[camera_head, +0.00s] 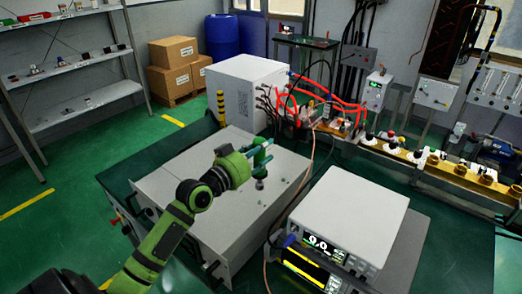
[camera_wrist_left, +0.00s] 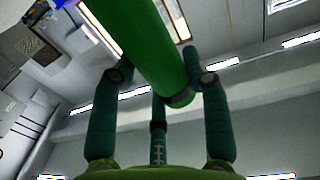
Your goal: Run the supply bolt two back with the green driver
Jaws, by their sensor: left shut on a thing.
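My left gripper (camera_head: 262,157) is above the top of the grey metal box (camera_head: 180,180), toward its right part. It is shut on the green driver (camera_head: 260,148). In the left wrist view the driver (camera_wrist_left: 150,45) is a thick green cylinder running between the teal fingers of the left gripper (camera_wrist_left: 160,78). In the head view the driver looks upright, with its lower end near a small dark fitting (camera_head: 259,184) on the box top. I cannot tell whether they touch or which supply bolt this is. My right gripper is not in view.
A white meter unit (camera_head: 350,215) stands to the right, with a yellow-screened device (camera_head: 305,265) in front. A white cabinet (camera_head: 245,85) with red cables (camera_head: 320,95) stands behind. A bench with yellow fittings (camera_head: 430,165) runs along the right. Shelves (camera_head: 80,60) stand at the left.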

